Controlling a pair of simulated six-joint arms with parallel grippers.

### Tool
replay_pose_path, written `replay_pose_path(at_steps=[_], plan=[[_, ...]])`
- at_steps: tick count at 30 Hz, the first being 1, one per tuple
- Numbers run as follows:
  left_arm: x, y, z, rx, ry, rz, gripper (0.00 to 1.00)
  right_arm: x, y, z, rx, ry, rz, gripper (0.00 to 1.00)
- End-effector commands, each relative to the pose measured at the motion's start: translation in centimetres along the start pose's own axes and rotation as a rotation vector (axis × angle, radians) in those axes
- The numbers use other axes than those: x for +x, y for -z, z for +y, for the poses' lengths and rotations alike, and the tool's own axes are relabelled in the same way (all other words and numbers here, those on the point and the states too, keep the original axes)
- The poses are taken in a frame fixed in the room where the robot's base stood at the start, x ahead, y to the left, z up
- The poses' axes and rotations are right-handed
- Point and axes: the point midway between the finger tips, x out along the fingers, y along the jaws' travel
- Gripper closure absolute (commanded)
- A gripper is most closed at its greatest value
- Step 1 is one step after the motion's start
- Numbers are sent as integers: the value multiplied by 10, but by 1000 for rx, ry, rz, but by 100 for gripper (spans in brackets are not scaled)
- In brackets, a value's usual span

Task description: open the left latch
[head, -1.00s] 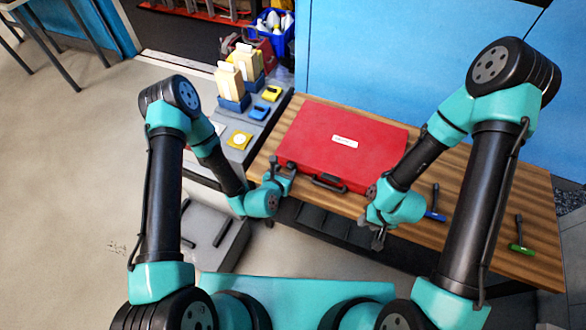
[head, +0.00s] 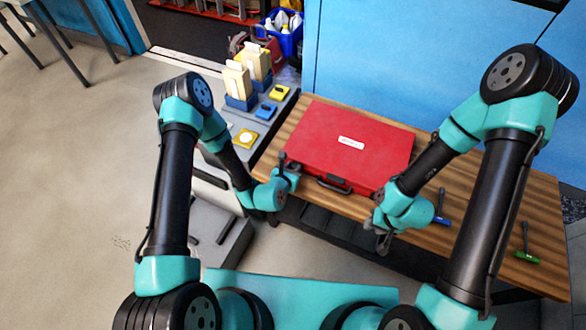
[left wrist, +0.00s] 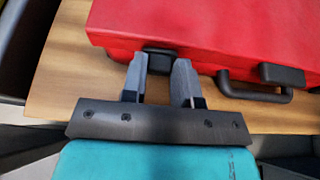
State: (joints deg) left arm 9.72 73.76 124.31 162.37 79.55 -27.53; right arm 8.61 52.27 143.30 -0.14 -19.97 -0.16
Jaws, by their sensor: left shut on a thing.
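A closed red case (head: 345,150) with a white label lies on the wooden table; its front side also shows in the left wrist view (left wrist: 230,35). The left latch (left wrist: 160,60) is a small dark block on the case's front edge. My left gripper (head: 290,168) is at the left part of that front edge. In the left wrist view its grey fingers (left wrist: 160,72) are shut on the left latch, one on each side. The tips partly hide the latch. My right gripper (head: 383,242) hangs by the table's front edge, right of the case, apart from it; its jaw opening is unclear.
The case's dark handle (head: 333,185) sticks out right of the left gripper. A blue-handled tool (head: 441,219) and a green-handled tool (head: 526,256) lie on the table at the right. A grey bench with yellow and blue items (head: 245,138) stands at the left.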

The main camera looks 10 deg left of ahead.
Motion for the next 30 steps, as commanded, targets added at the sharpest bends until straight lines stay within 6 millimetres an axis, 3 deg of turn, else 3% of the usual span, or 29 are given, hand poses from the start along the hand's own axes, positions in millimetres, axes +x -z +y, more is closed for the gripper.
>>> replay_pose_path(at_steps=[14, 30], plan=[[-2, 4, 0, -1, 0, -63, 96, 0, 0, 0, 0, 0, 0, 64], [-10, 27, 0, 0, -1, -429, 96, 0, 0, 0, 0, 0, 0, 64]])
